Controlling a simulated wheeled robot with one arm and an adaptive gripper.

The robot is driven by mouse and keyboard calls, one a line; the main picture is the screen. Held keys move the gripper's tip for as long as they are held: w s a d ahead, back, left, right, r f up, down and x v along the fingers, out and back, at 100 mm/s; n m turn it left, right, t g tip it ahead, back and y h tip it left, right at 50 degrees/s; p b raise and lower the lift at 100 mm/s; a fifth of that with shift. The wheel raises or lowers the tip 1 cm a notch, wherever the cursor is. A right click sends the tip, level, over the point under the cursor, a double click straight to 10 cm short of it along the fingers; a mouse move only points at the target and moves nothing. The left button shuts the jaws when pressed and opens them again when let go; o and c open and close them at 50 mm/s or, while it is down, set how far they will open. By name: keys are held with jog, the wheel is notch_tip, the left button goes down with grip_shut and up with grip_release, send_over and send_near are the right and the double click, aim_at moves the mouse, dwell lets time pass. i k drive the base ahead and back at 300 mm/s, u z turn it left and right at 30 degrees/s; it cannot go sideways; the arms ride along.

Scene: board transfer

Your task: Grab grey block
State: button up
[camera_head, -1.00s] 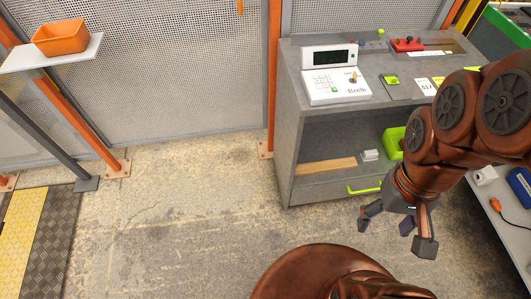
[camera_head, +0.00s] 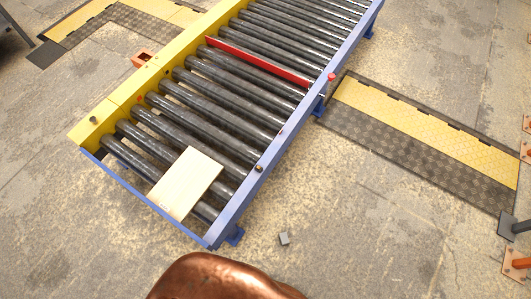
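A small grey block (camera_head: 284,238) lies on the concrete floor, just right of the near end of the roller conveyor. It is clear of the conveyor's blue leg. My gripper is not in view now. Only a rounded copper-brown part of my own body shows at the bottom edge, below and left of the block.
The roller conveyor (camera_head: 240,197) has blue and yellow rails, a red bar (camera_head: 258,62) across it and a pale board (camera_head: 187,184) on its near rollers. A yellow and black floor ramp (camera_head: 420,130) lies to the right. The floor (camera_head: 370,230) around the block is bare.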

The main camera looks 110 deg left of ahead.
aim_at(284, 240)
jog(key=u, duration=0.95)
jog(key=k, duration=0.75)
jog(key=u, duration=2.35)
jog(key=k, duration=0.45)
jog(key=i, duration=0.45)
